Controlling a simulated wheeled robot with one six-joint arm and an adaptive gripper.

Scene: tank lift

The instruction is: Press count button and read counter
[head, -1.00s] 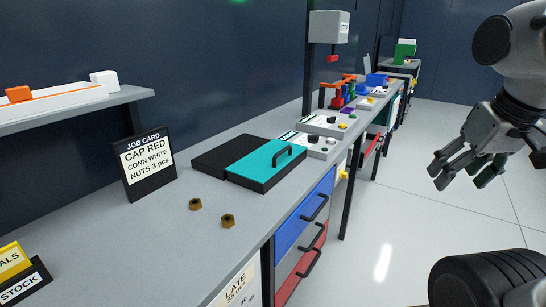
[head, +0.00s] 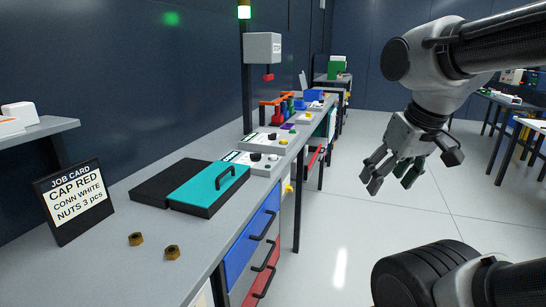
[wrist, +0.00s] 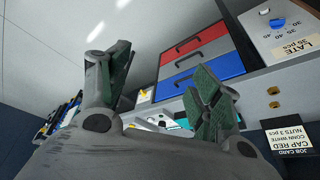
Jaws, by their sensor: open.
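My gripper (head: 390,180) is open and empty, held over the aisle floor to the right of the bench in the head view. In the wrist view its two fingers (wrist: 160,95) stand apart with nothing between them. No counter digits are readable.
A job card (head: 74,200) reads CAP RED, CONN WHITE, NUTS 3 pcs. Two brass nuts (head: 136,239) lie near a teal lid with a handle (head: 208,188). Drawers (head: 240,252) front the bench. A grey box (head: 262,47) hangs on a post. The aisle floor (head: 345,230) is clear.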

